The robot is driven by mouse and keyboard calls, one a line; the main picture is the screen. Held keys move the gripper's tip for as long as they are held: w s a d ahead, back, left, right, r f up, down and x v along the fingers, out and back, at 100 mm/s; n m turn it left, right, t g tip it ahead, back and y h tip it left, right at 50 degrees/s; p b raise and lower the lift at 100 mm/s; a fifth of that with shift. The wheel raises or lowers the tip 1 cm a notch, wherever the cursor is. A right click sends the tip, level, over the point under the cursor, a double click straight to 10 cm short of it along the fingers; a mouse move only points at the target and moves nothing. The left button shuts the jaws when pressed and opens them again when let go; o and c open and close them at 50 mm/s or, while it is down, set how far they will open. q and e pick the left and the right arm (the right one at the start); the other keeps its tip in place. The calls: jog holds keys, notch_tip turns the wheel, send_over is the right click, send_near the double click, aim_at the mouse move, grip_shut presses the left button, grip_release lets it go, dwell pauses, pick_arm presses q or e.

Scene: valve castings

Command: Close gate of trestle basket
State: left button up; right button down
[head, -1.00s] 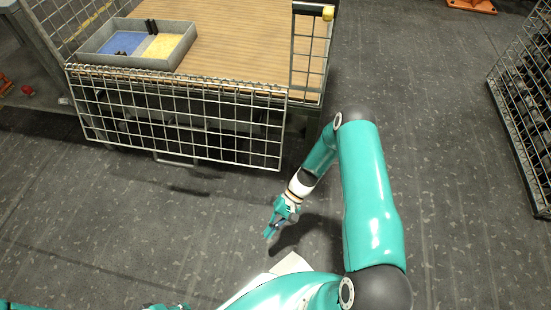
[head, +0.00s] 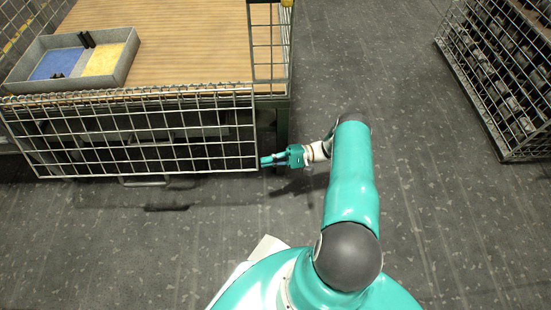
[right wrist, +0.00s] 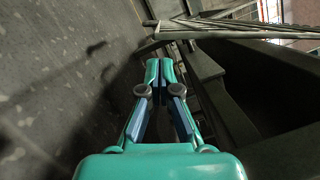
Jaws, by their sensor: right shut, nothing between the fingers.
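The trestle basket has a wooden deck (head: 185,45) with wire mesh sides. Its front gate (head: 135,135) is a wire mesh panel hanging down from the deck's front edge, so it stands open. My right gripper (head: 264,161) is at the gate's lower right corner, its fingers pointing left. I cannot tell whether it touches the gate. In the right wrist view the fingers (right wrist: 160,64) are shut with nothing between them, and metal bars (right wrist: 240,32) of the basket lie just beyond. My left gripper is not in view.
A grey tray (head: 120,75) with blue and yellow compartments and dark parts stands on the deck at left. A fixed mesh panel (head: 268,45) stands at the deck's right front. Another mesh basket (head: 500,80) is at right. The dark floor (head: 400,190) between is clear.

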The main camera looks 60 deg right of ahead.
jog(key=shift+x, duration=2.2)
jog(key=shift+s+a, duration=0.1)
